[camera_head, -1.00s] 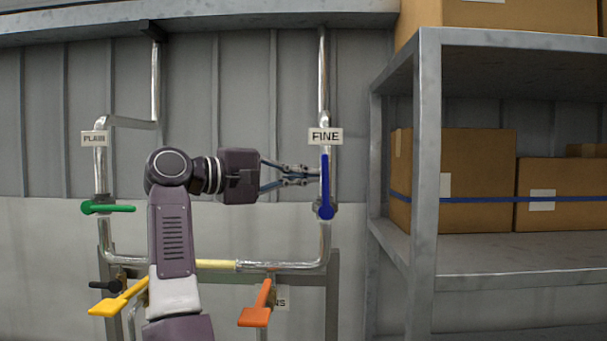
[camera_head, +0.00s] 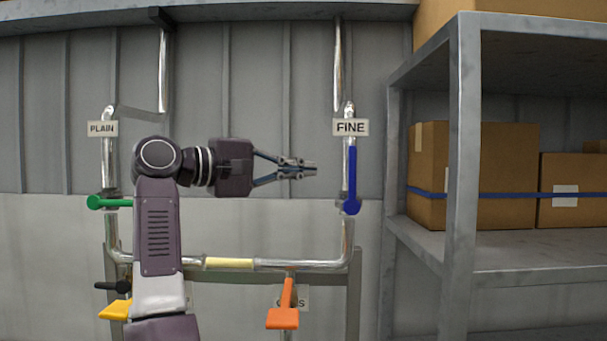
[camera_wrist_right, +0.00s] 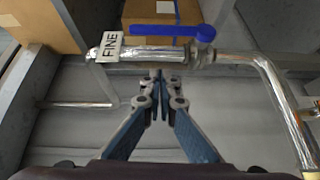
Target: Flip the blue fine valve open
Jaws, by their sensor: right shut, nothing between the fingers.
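The blue fine valve handle (camera_head: 352,180) stands upright along the vertical pipe, under the FINE label (camera_head: 350,127). In the right wrist view the blue handle (camera_wrist_right: 165,30) lies along the pipe, beside the FINE label (camera_wrist_right: 111,46). My right gripper (camera_head: 312,169) is shut and empty, a short way left of the handle and apart from it. In the right wrist view its fingertips (camera_wrist_right: 161,74) meet below the pipe in the picture. My left gripper is not in view.
The green PLAIN valve (camera_head: 110,203) has its handle across its pipe at left. An orange handle (camera_head: 284,310) and a yellow handle (camera_head: 115,310) sit low. A grey shelf (camera_head: 466,150) with cardboard boxes (camera_head: 478,150) stands at right.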

